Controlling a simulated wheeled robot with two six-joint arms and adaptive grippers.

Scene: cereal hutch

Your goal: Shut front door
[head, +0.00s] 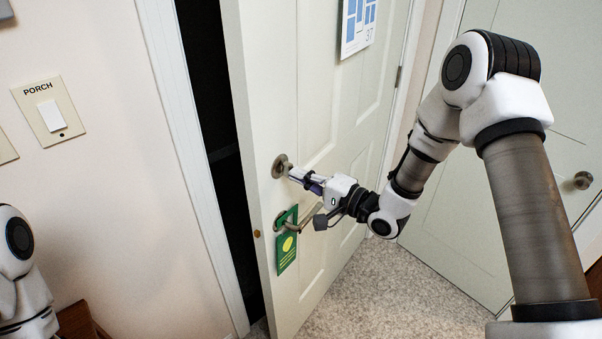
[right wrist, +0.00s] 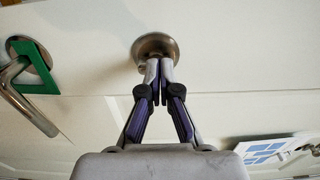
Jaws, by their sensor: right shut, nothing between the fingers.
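The white front door (head: 268,95) stands ajar, with a dark gap between its left edge and the white frame (head: 187,130). A round metal lock (head: 281,165) sits on its face, above a lever handle (head: 305,220) with a green hanger (head: 286,252) on it. My right gripper (head: 297,174) is shut and empty, with its fingertips at the lock. In the right wrist view the closed fingertips (right wrist: 160,68) overlap the lower part of the lock (right wrist: 155,45); I cannot tell whether they touch. My left gripper is out of view.
A porch switch (head: 51,116) is on the wall at the left. A calendar (head: 357,25) hangs high on the door. Another pale door with a round knob (head: 582,180) is at the right. Speckled carpet (head: 375,290) lies clear below. A brown wooden piece (head: 78,322) stands at lower left.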

